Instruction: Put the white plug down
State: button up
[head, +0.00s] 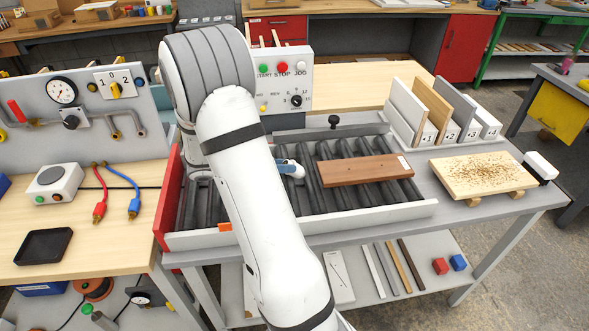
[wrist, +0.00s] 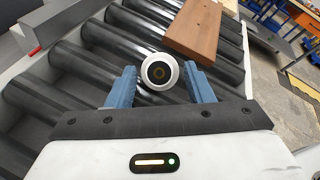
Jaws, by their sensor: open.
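The white plug (wrist: 159,57) shows in the wrist view as a round white end with a dark centre. It is over the black rollers of the conveyor (head: 345,228), left of a brown board (head: 365,170). My gripper (wrist: 159,74) is open, with one blue finger on each side of the plug and a visible gap on both sides. Whether the plug rests on the rollers or in a gap between them, I cannot tell.
A control box (head: 283,85) with coloured buttons stands behind the conveyor. Numbered boards (head: 432,110) stand upright in slots at the back right. A speckled board (head: 482,174) lies on the right side of the table. Rollers right of my gripper are partly clear.

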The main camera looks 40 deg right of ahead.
aim_at(293, 162)
jog(key=x, duration=0.4)
jog(key=shift+r, duration=0.1)
jog(key=shift+c, duration=0.5)
jog(key=c, duration=0.8)
